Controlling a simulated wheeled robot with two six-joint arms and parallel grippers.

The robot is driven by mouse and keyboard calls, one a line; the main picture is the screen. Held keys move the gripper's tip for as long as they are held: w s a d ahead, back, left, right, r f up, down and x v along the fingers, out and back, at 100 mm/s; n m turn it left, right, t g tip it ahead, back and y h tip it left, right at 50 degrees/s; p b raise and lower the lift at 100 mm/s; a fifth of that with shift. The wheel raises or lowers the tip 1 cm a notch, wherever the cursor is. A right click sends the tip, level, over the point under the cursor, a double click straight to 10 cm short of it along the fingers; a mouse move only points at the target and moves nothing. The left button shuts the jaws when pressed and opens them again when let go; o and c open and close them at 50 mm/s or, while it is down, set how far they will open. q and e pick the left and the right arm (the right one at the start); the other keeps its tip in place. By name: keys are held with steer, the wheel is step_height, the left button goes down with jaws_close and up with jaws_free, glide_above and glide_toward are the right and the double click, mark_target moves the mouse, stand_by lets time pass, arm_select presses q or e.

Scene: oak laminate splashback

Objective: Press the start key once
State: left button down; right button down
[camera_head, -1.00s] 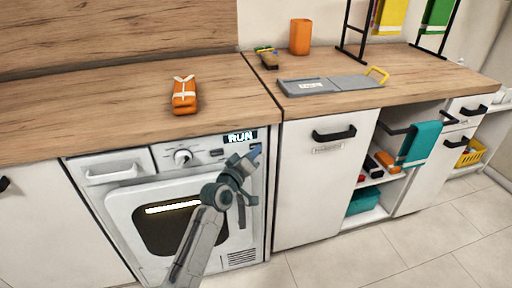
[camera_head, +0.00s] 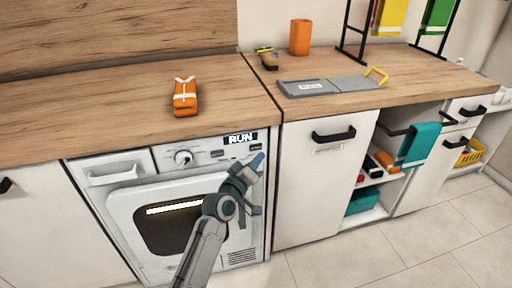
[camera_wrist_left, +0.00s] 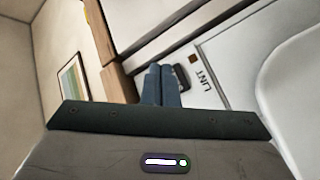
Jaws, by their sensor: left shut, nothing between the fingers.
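The white front-loading machine (camera_head: 200,180) stands under the wooden counter. Its control panel has a round dial (camera_head: 183,157), small dark keys and a lit display reading RUN (camera_head: 241,138). A dark key (camera_head: 255,147) sits below the display's right end; I cannot read any label on it. My left gripper (camera_head: 259,160) is shut and empty, with its blue-grey fingertips just below that key. In the left wrist view the fingers (camera_wrist_left: 162,82) partly cover a dark key (camera_wrist_left: 182,78) on the white front; contact cannot be told. My right gripper is not in view.
An orange bundle (camera_head: 185,96) lies on the counter (camera_head: 225,95) above the machine. A grey board (camera_head: 330,86) and an orange cup (camera_head: 300,37) are farther right. A cabinet door with a black handle (camera_head: 334,134) adjoins the machine.

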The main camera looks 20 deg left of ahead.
arm_select(q)
steer(key=s+d, duration=0.2)
steer(key=s, duration=0.1)
stand_by(0.8)
